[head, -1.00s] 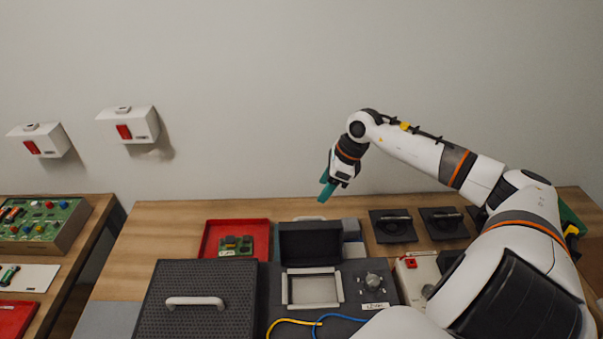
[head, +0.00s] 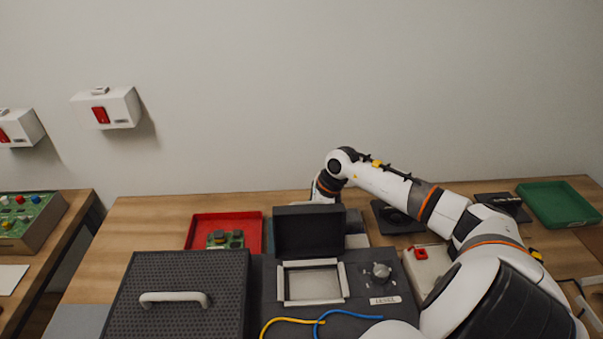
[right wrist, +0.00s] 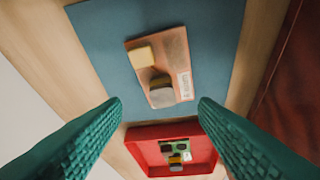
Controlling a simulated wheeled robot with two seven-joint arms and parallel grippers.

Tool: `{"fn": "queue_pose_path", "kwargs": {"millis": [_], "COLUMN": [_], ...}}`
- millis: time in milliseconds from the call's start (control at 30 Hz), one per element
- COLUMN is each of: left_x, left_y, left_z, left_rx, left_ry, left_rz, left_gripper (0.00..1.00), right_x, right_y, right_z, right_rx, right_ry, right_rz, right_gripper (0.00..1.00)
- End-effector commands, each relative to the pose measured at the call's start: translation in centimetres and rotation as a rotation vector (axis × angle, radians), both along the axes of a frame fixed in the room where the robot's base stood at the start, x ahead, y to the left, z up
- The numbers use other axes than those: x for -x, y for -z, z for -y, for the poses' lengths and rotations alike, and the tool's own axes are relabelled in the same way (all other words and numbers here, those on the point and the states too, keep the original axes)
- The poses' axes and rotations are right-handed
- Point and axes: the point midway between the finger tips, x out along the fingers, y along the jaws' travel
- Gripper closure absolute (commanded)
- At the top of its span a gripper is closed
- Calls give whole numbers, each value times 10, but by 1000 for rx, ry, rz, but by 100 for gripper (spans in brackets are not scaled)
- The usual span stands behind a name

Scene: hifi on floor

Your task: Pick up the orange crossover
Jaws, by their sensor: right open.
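The orange crossover (right wrist: 176,68) is a flat orange board with a yellow block, a dark and grey round part and a white label. It lies on a blue-grey mat (right wrist: 105,35), seen in the right wrist view. My right gripper (right wrist: 160,106) is open, its two teal fingers apart on either side of the lower view. The board shows beyond the fingertips, between them and apart from them. In the head view the fingers and the crossover are hidden behind the raised black lid (head: 309,230). My left gripper is not in view.
A red tray (head: 200,222) with a green circuit board (head: 225,239) stands left of the lid. A black perforated case (head: 185,280) and a device with a knob (head: 381,270) stand in front. A green tray (head: 562,204) lies at the far right.

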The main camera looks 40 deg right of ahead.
Motion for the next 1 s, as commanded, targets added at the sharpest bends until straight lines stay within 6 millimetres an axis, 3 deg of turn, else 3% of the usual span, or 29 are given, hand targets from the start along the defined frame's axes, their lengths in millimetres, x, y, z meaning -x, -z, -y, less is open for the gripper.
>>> {"fn": "queue_pose_path", "kwargs": {"millis": [233, 500, 800, 1000], "left_x": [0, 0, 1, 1], "left_y": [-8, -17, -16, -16], "left_z": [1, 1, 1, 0], "left_rx": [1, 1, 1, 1], "left_ry": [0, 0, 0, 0], "left_rz": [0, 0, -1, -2], "left_gripper": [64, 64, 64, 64], "right_x": [-5, -15, -16, -16], "right_y": [16, 50, 55, 55], "right_z": [-7, -18, -18, -18], "right_rx": [-4, -1, 1, 1], "right_ry": [0, 0, -2, -2], "right_rz": [1, 0, 1, 1], "right_gripper": [46, 46, 46, 78]}}
